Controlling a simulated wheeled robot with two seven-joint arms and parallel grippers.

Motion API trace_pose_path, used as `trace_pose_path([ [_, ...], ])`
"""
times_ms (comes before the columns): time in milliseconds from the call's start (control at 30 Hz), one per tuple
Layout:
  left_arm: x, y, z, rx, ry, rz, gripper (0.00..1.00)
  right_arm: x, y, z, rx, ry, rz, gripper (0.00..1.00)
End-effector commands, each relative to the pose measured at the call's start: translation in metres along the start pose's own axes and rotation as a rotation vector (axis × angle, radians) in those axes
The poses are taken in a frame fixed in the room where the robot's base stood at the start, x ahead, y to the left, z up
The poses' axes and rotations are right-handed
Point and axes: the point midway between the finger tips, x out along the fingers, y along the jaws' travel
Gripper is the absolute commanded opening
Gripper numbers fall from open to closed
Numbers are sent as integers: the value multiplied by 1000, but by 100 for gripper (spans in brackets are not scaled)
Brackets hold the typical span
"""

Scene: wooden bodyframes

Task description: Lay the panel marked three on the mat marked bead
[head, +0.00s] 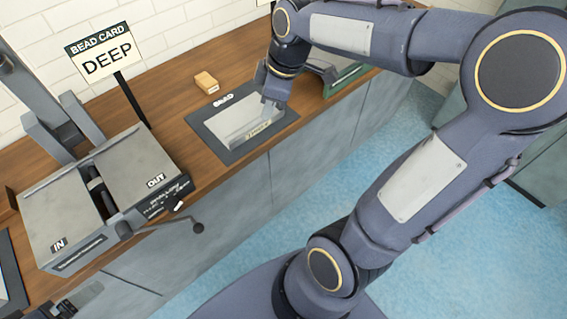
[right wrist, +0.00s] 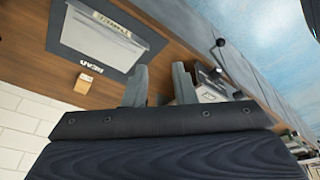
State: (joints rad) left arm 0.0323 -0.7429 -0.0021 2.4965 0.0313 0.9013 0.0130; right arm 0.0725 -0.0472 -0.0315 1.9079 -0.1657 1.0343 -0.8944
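The mat marked bead (head: 202,127) is a dark grey rectangle on the wooden counter; it also shows in the right wrist view (right wrist: 69,42). A light grey panel (head: 229,118) lies flat on it, inside its border. The panel's front label is too small to read surely; it also shows in the right wrist view (right wrist: 125,42). My right gripper (head: 271,104) is over the panel's right part in the head view. In the right wrist view its two fingers (right wrist: 160,85) stand apart with nothing between them, beside the panel.
A grey machine marked IN and OUT (head: 140,165), with a crank (head: 195,227), stands left of the mat. A sign reading BEAD CARD DEEP (head: 105,55) rises behind it. A small wooden block (head: 206,82) lies behind the mat. A green-edged item (head: 345,76) is to the right.

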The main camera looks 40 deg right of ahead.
Motion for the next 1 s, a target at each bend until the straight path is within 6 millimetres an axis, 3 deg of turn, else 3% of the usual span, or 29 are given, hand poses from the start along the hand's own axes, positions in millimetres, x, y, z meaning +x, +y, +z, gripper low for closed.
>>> trace_pose_path([
  [100, 0, 0, 0, 0, 0, 0, 85, -20, -59, 20, 315, 114, 15, 24],
  [200, 0, 0, 0, 0, 0, 0, 85, -22, -102, 34, 558, 194, 0, 24],
  [400, 0, 0, 0, 0, 0, 0, 85, -11, -153, 51, 874, 292, -48, 24],
  [567, 0, 0, 0, 0, 0, 0, 85, -7, -164, 54, 953, 313, -64, 24],
  [1000, 0, 0, 0, 0, 0, 0, 85, -7, -163, 54, 953, 311, -64, 24],
])
